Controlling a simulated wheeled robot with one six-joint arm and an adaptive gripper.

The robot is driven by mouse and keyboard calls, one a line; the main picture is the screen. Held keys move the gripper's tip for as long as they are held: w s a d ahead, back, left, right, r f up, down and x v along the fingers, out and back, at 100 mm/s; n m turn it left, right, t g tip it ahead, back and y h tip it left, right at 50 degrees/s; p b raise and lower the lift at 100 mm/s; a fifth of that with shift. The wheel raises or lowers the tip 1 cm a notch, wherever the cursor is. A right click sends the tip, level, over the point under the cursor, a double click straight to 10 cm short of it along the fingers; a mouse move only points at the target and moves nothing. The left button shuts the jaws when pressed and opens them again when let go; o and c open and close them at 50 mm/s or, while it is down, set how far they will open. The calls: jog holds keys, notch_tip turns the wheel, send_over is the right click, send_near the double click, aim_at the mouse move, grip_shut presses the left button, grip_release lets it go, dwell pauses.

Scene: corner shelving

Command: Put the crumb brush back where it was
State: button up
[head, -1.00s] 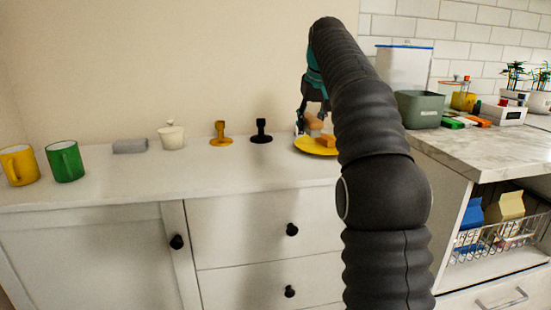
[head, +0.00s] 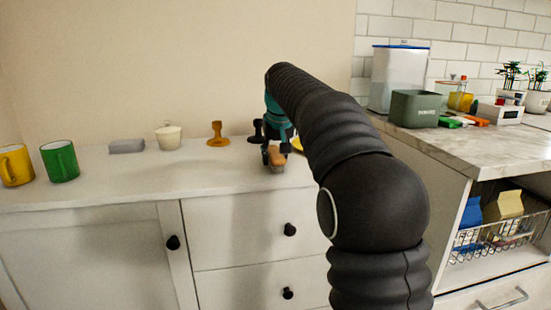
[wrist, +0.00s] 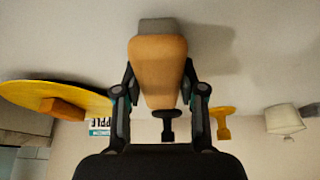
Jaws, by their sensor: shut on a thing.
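The crumb brush (head: 277,160) has a wooden tan handle and a grey end. In the head view it is in front of the black stand, near the cabinet top's front edge. In the wrist view the brush (wrist: 158,62) lies lengthwise between the fingers, its grey end pointing away. My gripper (head: 274,148) is shut on it; in the wrist view the gripper (wrist: 160,85) grips it from both sides. A yellow plate (wrist: 30,92) with an orange block (wrist: 62,108) lies to one side. In the head view my arm hides most of the plate.
On the cabinet top stand a black stand (head: 256,132), a yellow-orange stand (head: 217,135), a white lidded pot (head: 168,138), a grey block (head: 127,146), a green mug (head: 60,162) and a yellow mug (head: 16,168). The front strip left of my gripper is clear.

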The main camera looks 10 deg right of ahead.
jog(key=shift+f, duration=0.2)
jog(key=o, duration=1.1)
jog(key=shift+r, duration=0.1)
jog(key=p+v, duration=0.1)
jog(key=v, duration=1)
jog(key=shift+r, duration=0.35)
jog(key=shift+s+r, duration=0.15)
jog(key=shift+r, duration=0.05)
